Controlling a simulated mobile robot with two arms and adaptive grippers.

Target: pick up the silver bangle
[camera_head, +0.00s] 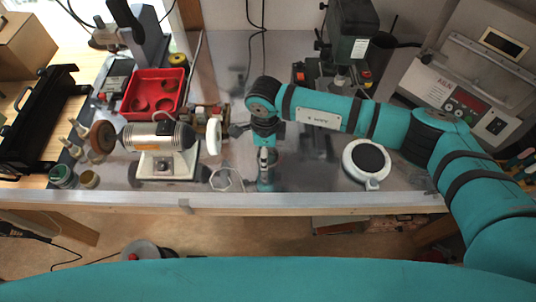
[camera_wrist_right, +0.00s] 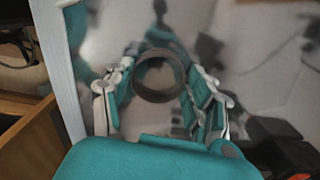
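The silver bangle (camera_wrist_right: 157,98) shows in the right wrist view as a dark grey ring between the two fingers of my right gripper (camera_wrist_right: 160,78). The fingers are spread, with the ring between their tips; I cannot tell whether either finger touches it. In the head view my right gripper (camera_head: 266,172) points down over the metal worktop near its front edge. The bangle cannot be made out there and is probably hidden by the gripper. My left gripper is in neither view.
On the worktop (camera_head: 310,182), a bench polisher (camera_head: 158,138) stands left of the gripper, with a red tray (camera_head: 155,92) behind it. A white round device with a dark top (camera_head: 367,160) is to the right. A drill press (camera_head: 350,45) stands behind.

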